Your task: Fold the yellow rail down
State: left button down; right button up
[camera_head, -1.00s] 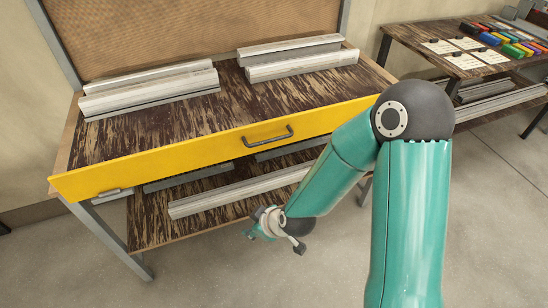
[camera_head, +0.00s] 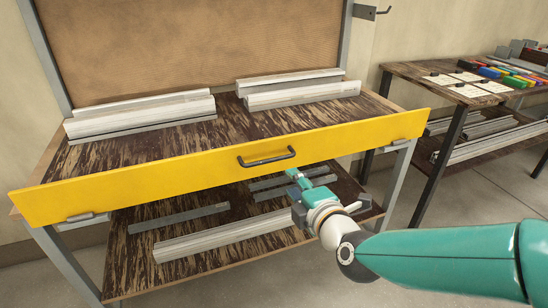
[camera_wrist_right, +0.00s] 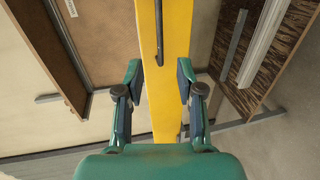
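The yellow rail (camera_head: 200,172) stands upright along the front edge of the bench top, with a dark bar handle (camera_head: 266,157) at its middle. My right gripper (camera_head: 297,176) is in front of the rail, just below and right of the handle. In the right wrist view my gripper (camera_wrist_right: 158,82) is open, and the yellow rail (camera_wrist_right: 168,100) runs between its two fingers in the picture. The handle (camera_wrist_right: 158,35) shows ahead of the fingers. The fingers look apart from the rail and handle. My left gripper is not in view.
Pale metal profiles (camera_head: 140,116) lie on the left of the bench top, and more (camera_head: 300,90) on the right. A lower shelf (camera_head: 135,262) holds further profiles. A side table (camera_head: 420,78) with cards and coloured blocks stands at the right.

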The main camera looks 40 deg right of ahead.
aim_at(272, 159)
jog(key=p+x, duration=0.6)
jog(key=x, duration=0.8)
jog(key=shift+w+f+p, duration=0.15)
jog(key=shift+p, duration=0.25)
jog(key=shift+c, duration=0.3)
grip_shut()
